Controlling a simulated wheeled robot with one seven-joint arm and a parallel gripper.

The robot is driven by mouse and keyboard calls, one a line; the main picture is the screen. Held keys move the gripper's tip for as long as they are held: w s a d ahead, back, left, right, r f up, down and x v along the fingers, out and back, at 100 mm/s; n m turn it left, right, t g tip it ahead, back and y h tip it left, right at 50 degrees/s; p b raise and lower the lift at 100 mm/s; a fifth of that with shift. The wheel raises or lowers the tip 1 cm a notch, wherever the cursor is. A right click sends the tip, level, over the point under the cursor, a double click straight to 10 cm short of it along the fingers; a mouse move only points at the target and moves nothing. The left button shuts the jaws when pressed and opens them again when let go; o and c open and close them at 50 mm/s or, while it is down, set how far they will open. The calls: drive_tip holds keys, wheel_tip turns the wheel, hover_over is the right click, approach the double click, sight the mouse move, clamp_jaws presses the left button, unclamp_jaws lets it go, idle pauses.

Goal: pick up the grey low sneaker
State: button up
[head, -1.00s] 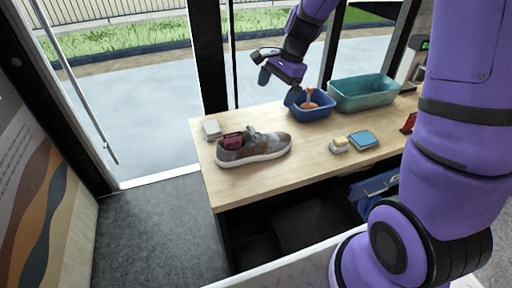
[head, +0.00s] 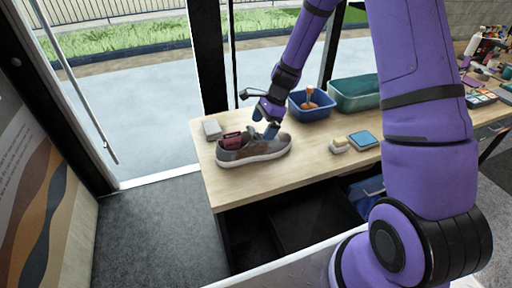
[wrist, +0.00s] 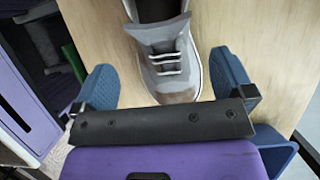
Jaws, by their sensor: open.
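The grey low sneaker (head: 256,150) stands upright on the near left part of the wooden table, with brown patches and a white sole. My gripper (head: 264,122) is open just above the front part of the shoe. In the wrist view, the sneaker (wrist: 172,62) shows its laces and brown-stained toe between the two blue fingers of my gripper (wrist: 165,85). The fingers look apart from the shoe's sides. The heel is out of the wrist view.
Several small items (head: 485,60) stand far right.

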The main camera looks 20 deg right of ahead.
sight(255, 141)
drive_tip(key=shift+x, duration=2.65)
drive_tip(key=shift+w, duration=0.2)
drive_tip(key=c, duration=1)
drive_tip(key=shift+r, duration=0.2)
